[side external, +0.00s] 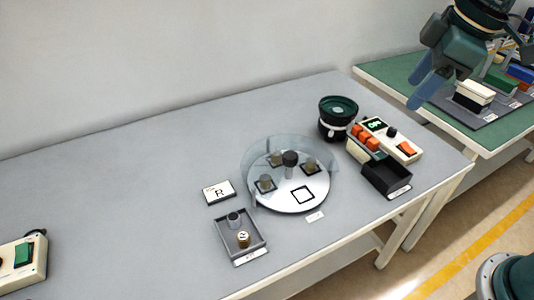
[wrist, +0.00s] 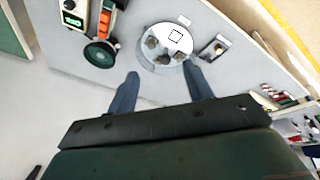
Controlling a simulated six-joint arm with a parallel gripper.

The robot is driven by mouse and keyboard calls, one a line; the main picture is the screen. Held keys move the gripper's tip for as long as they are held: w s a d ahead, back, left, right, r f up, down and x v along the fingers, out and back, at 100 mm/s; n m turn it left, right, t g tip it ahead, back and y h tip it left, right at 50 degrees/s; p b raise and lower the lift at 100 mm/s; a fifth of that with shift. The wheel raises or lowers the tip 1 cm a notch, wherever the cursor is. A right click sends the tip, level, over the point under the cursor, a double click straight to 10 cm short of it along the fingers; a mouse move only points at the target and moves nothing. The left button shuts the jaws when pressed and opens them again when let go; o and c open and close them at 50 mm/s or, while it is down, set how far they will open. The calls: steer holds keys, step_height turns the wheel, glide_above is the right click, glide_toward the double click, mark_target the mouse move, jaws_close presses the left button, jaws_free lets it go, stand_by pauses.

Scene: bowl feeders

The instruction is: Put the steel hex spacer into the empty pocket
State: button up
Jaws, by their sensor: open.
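A small grey metal piece, apparently the steel hex spacer (side external: 234,219), stands in a grey tray (side external: 220,238) at the front of the table, beside a brass-coloured piece (side external: 243,239). A round white plate (side external: 283,204) stands to the tray's upper right. Several of its square pockets hold dark pieces; the front one, outlined in black, is the empty pocket (side external: 302,194). It also shows in the wrist view (wrist: 175,36). My gripper (side external: 430,92) is high at the right, away from the tray and plate. In the wrist view my gripper (wrist: 162,84) is open and empty.
A clear curved guard (side external: 262,150) rises around the back of the plate. A dark green bowl feeder (side external: 338,112), a control box (side external: 404,150) and a black bin (side external: 388,178) stand to the right. A card marked R (side external: 219,192) lies behind the tray. The table's left middle is clear.

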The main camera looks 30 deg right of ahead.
steer(key=w+a+f+n+g, duration=0.1)
steer(key=w+a+f+n, duration=0.1)
steer(key=w+a+n, duration=0.3)
steer(key=n+g, duration=0.2)
steer(key=n, duration=0.9)
glide_above(233, 217)
step_height(233, 217, down, 17)
steer(key=shift+h, duration=0.4)
steer(key=shift+d, duration=0.1)
steer(key=shift+f, duration=4.25)
steer(key=shift+f, duration=2.6)
